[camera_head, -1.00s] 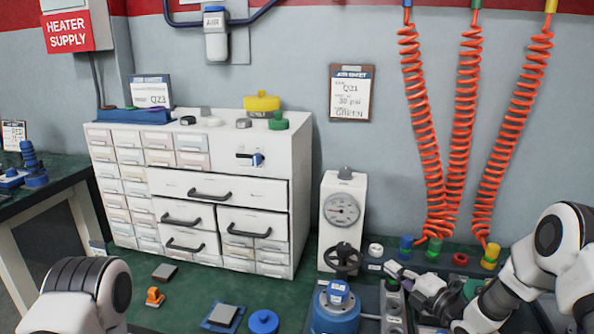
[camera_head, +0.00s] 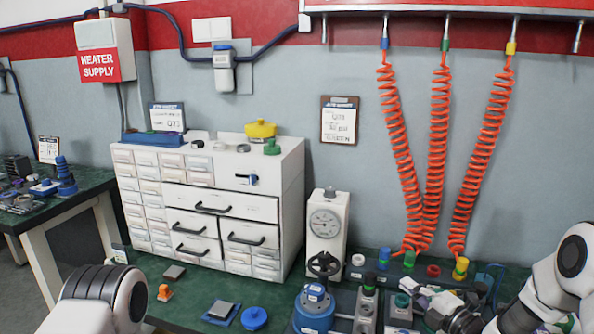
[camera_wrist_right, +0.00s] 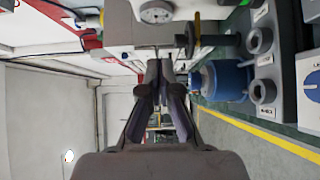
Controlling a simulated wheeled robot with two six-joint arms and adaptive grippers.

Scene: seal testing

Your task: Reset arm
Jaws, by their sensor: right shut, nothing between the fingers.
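My right arm comes in from the right in the head view. Its gripper (camera_head: 412,293) is over the right part of the bench, in front of the row of coloured fittings. In the right wrist view its two dark fingers (camera_wrist_right: 160,68) are together with nothing between them. They point towards the white gauge unit (camera_wrist_right: 150,20) and appear apart from it. In the head view only a rounded white and dark part of my left arm shows at the lower left; the left gripper is out of frame.
The gauge unit (camera_head: 327,235), its black handwheel (camera_head: 324,264) and a blue cylinder (camera_head: 313,312) stand left of the right gripper. Coloured fittings (camera_head: 408,260) line the bench behind it, under hanging orange coiled hoses (camera_head: 436,160). A white drawer cabinet (camera_head: 290,195) stands farther left.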

